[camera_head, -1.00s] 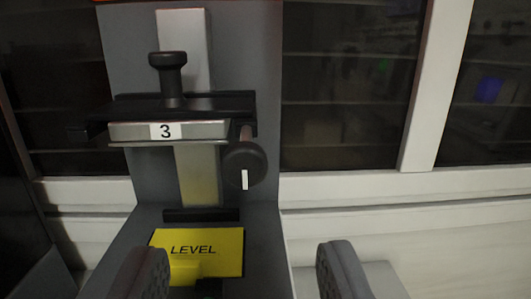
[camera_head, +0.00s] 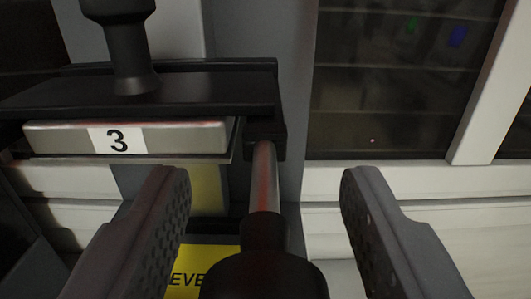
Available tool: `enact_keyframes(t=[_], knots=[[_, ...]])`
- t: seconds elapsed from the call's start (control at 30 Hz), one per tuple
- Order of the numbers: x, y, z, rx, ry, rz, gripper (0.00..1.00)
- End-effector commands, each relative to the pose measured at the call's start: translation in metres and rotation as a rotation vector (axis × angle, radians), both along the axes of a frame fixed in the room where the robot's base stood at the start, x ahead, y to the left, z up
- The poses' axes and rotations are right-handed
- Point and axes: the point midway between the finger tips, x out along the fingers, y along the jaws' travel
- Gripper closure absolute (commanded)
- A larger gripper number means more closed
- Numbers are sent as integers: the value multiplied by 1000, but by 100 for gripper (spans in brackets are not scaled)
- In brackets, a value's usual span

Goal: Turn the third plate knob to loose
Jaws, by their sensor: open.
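The third plate (camera_head: 60,138), a metal block with a "3" label, sits under a black bracket (camera_head: 200,88) at the left. Its black round knob (camera_head: 265,275) is at the bottom centre, on a metal shaft (camera_head: 264,180) running back to the bracket. My gripper (camera_head: 262,195) is open, with one finger on each side of the shaft and knob and a gap on both sides. The knob's front face and its white mark are not visible from here.
A black upright handle (camera_head: 130,45) stands on top of the bracket. A yellow "LEVEL" sign (camera_head: 190,280) is partly hidden behind the left finger and the knob. Dark window panes (camera_head: 385,90) and a white frame (camera_head: 490,110) are behind, at the right.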

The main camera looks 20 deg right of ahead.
Motion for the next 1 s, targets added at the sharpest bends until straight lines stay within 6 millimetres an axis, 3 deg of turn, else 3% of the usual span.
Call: enact_keyframes(t=[0.43, 0.47, 0.6, 1.0], knots=[[7, -1, 0, 1, 2, 1, 52], [7, -1, 0, 0, 2, 1, 55], [7, -1, 0, 0, 2, 1, 94], [7, -1, -2, -47, 15, 1, 96]])
